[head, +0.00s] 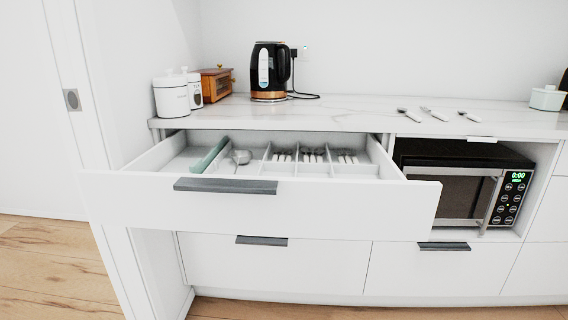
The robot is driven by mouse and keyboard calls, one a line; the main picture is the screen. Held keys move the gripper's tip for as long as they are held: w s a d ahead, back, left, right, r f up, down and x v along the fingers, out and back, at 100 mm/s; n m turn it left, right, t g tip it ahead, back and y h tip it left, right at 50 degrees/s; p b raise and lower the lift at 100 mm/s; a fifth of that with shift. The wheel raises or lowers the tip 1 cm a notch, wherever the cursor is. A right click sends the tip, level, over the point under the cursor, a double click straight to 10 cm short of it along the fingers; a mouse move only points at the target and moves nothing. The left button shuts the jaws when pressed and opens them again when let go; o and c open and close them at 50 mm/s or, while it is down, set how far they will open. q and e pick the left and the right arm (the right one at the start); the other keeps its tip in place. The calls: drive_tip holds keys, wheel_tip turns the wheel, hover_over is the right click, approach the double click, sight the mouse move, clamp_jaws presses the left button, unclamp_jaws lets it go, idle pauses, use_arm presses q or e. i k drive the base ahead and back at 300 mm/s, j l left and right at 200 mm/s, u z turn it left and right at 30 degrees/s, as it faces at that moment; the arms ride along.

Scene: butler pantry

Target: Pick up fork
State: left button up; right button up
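Three pieces of silver cutlery lie apart on the countertop (350,117) above the microwave: a left piece (408,114), a middle piece (434,113) and a right piece (469,116). They are too small to tell surely which is a fork. An open drawer (330,205) below the counter holds more cutlery (314,156) in narrow divided compartments; forks cannot be told from other pieces there. A ladle-like utensil (241,157) and a green item (210,155) lie in its left part. Neither of my grippers is in view.
The drawer juts out in front of the counter. A black kettle (270,72), white canisters (171,96) and a wooden box (216,84) stand at the back left. A microwave (465,185) sits below right; a white pot (547,98) stands at the far right.

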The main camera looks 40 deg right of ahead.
sight(445, 118)
drive_tip(key=z, duration=2.3)
drive_tip(key=u, duration=0.5)
drive_tip(key=i+l+u, duration=0.15)
drive_tip(key=l+u, duration=0.3)
drive_tip(key=i+l+u, duration=0.1)
drive_tip(key=l+u, duration=0.2)
drive_tip(key=u, duration=0.15)
drive_tip(key=l+u, duration=0.35)
drive_tip(key=u, duration=0.15)
